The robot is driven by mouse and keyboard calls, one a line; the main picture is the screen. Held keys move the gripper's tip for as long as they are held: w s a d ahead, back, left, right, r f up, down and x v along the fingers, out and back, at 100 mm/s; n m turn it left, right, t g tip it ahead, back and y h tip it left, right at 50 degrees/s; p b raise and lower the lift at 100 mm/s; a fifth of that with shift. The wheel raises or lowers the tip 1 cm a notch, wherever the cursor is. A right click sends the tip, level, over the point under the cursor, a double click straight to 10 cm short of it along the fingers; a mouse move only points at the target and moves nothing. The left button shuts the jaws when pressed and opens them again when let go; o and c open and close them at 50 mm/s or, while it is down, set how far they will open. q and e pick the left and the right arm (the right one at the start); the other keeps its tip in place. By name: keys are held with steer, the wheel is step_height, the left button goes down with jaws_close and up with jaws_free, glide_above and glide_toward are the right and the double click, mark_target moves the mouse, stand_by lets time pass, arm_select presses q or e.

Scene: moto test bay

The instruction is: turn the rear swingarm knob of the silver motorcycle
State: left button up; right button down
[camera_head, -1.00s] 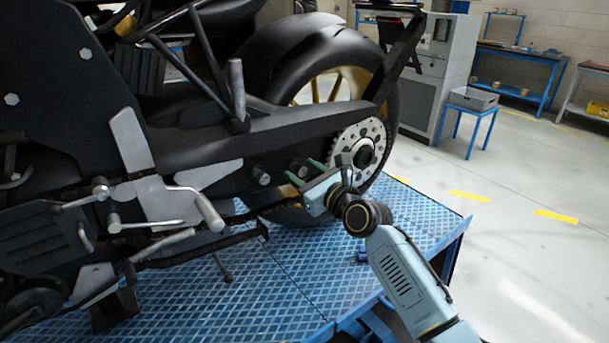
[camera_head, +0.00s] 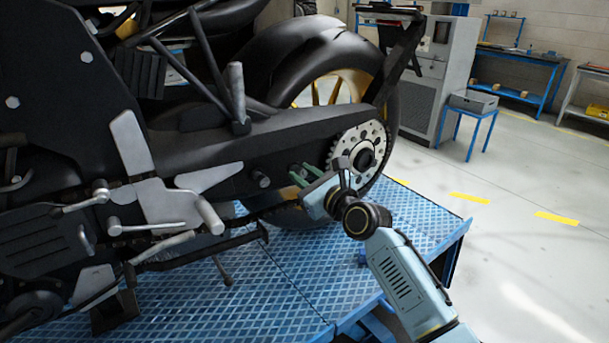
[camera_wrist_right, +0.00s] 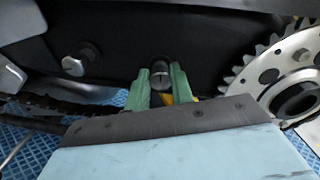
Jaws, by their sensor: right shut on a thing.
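The motorcycle shows black bodywork and a black swingarm (camera_head: 215,148) with silver-grey plates. Two short dark round knobs stick out of the swingarm's side. The rear knob (camera_wrist_right: 158,66), close to the sprocket, lies between the green fingertips of my right gripper (camera_head: 303,174). In the right wrist view the gripper (camera_wrist_right: 158,82) is shut on this knob, with a finger on each side. In the head view the fingers partly hide it. The front knob (camera_head: 261,175) is free, left of the gripper, and also shows in the wrist view (camera_wrist_right: 85,57). My left gripper is not in view.
The rear sprocket (camera_head: 345,146) and wheel (camera_head: 390,105) are close to the right of my gripper. A chain and footpegs (camera_head: 210,214) are to the left. The bike stands on a blue ribbed platform (camera_head: 270,270).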

steer(key=n, duration=0.5)
steer(key=shift+n, duration=0.4)
steer(key=n, duration=0.6)
steer(key=shift+f, duration=0.15)
steer(key=n+b, duration=0.1)
steer(key=n, duration=0.6)
steer(key=shift+f+n, duration=0.1)
steer(key=shift+n, duration=0.2)
steer(key=n, duration=0.3)
steer(key=shift+n+b, duration=0.3)
steer(key=shift+b, duration=0.05)
steer(key=n, duration=0.2)
steer(key=shift+n, duration=0.4)
steer(key=n+p, duration=0.1)
steer(key=n, duration=0.4)
steer(key=n+p, duration=0.1)
steer(key=n, duration=0.3)
steer(key=shift+d, duration=0.1)
steer(key=n+p, duration=0.1)
steer(key=n, duration=0.2)
steer(key=shift+n, duration=0.4)
steer(key=n+p, duration=0.1)
steer(key=n, duration=0.5)
steer(key=shift+w, duration=0.1)
steer(key=n+p, duration=0.1)
steer(key=n, duration=0.4)
steer(key=shift+n, duration=0.4)
